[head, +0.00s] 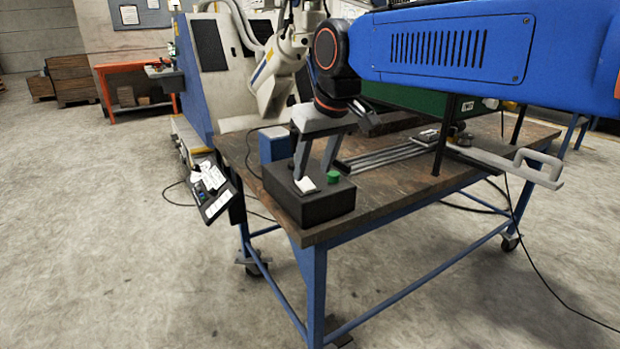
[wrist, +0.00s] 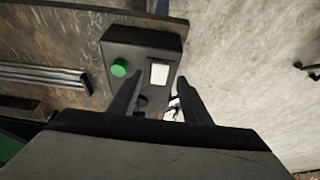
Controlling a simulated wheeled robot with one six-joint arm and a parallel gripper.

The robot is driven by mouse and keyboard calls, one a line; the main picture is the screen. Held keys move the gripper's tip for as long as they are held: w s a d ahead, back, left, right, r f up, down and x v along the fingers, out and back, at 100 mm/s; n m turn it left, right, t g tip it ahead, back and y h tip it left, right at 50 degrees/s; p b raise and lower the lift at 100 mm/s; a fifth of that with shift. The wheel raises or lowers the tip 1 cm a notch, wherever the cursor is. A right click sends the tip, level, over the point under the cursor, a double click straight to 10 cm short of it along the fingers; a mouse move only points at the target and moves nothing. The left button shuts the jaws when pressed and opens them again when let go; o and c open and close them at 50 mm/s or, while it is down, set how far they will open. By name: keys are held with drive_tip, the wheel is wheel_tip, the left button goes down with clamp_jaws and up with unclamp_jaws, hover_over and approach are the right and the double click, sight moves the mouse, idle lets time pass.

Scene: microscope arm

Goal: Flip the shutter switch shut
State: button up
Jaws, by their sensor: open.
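A black control box (head: 318,207) sits at the near corner of the workbench. On its top are a white switch plate (head: 305,185) and a round green button (head: 333,177). In the wrist view the white switch (wrist: 159,74) lies between my fingertips, with the green button (wrist: 119,68) to the left. My gripper (head: 312,173) is over the box, open and empty, fingers pointing down. The wrist view also shows my gripper (wrist: 160,82) with its fingers apart. I cannot tell whether the fingertips touch the box. A dark round part (wrist: 143,101) is partly hidden by a finger.
The workbench (head: 390,200) carries metal rails (head: 385,155) right of the box and a grey handled bar (head: 510,165) at its right edge. A large white and blue machine (head: 225,65) stands behind. Floor in front is clear.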

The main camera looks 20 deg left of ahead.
sight(308, 185)
drive_tip(key=shift+x, duration=2.15)
